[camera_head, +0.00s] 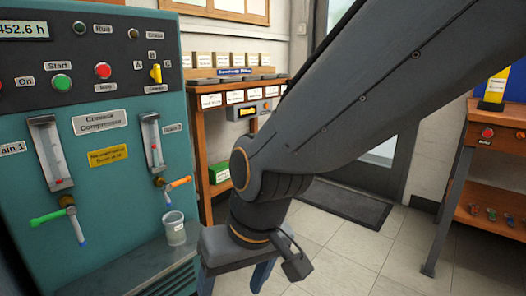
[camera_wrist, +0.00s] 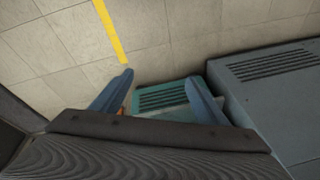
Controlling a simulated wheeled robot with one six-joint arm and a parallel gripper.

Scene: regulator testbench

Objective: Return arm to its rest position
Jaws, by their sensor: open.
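My dark grey arm reaches down from the upper right across the middle of the head view. My gripper (camera_head: 234,282) is at the bottom, right of the teal test bench (camera_head: 110,190), and points down. Its blue fingers are cut off by the lower edge. In the wrist view my gripper (camera_wrist: 158,82) shows two blue fingers spread apart with nothing between them. Beyond them are the tiled floor and a teal vented surface (camera_wrist: 165,97). No marker of a rest position shows.
A clear cup (camera_head: 174,229) stands on the bench ledge beside my gripper. An orange-handled valve (camera_head: 178,183) and a green-handled valve (camera_head: 48,217) stick out from the panel. A wooden shelf (camera_head: 205,150) stands behind, a wooden workbench (camera_head: 490,135) at right. Floor (camera_head: 370,255) between is free.

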